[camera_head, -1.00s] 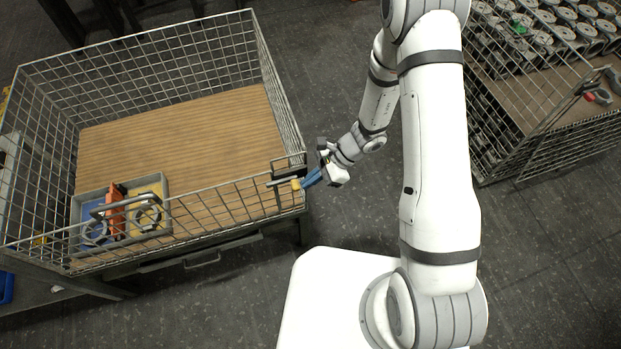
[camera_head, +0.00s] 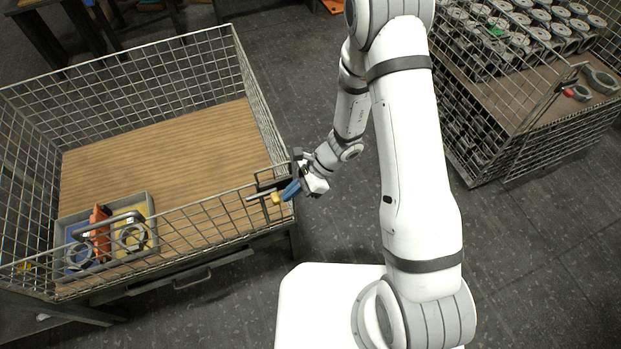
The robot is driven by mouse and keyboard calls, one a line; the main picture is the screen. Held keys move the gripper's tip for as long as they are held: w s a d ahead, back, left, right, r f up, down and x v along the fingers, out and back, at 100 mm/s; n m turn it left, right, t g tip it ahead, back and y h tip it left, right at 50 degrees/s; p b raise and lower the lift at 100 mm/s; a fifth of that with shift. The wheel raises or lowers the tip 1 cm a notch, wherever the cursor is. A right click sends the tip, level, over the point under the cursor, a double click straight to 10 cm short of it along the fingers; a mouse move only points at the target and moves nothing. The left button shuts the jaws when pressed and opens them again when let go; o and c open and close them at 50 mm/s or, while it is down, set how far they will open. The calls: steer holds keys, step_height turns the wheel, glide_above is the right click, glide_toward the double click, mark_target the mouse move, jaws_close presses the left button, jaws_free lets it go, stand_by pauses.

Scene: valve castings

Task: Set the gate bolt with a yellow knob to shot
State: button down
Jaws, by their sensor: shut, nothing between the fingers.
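The gate bolt's yellow knob (camera_head: 276,198) is at the front right corner of the left wire cage, near the top of its front panel. A thin grey bolt rod (camera_head: 254,199) shows to the left of the knob. My gripper (camera_head: 289,191) has blue fingers, which are shut with nothing between them. The fingertips are just right of the knob, close against it. I cannot tell whether they touch it. The fingers and the dark bracket hide the right part of the bolt.
The wire cage (camera_head: 200,213) has a wooden floor and holds a grey tray (camera_head: 152,205) with blue and yellow sections, grey rings and an orange part. A second cage (camera_head: 520,150) with castings and a red-handled tool stands at right. Dark floor lies between the cages.

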steer(key=w+d+f+v, duration=0.1)
steer(key=f+v, duration=0.1)
steer(key=v, duration=1.1)
steer(key=shift+d, duration=0.35)
steer(key=s+d+r+n+t+h, duration=0.2)
steer(key=s+d+r+n, duration=0.2)
steer(key=r, duration=0.4)
steer(key=s+d+r+n+t+h, duration=0.2)
steer(key=s+d+r+n+h, duration=0.1)
steer(key=r, duration=0.5)
steer(key=s+d+r+n+t+h, duration=0.2)
steer(key=s+d+r+n, duration=0.3)
steer(key=r, duration=0.3)
steer(key=shift+d+n+t+h, duration=0.35)
steer(key=shift+n+h, duration=0.15)
steer(key=shift+h, duration=0.1)
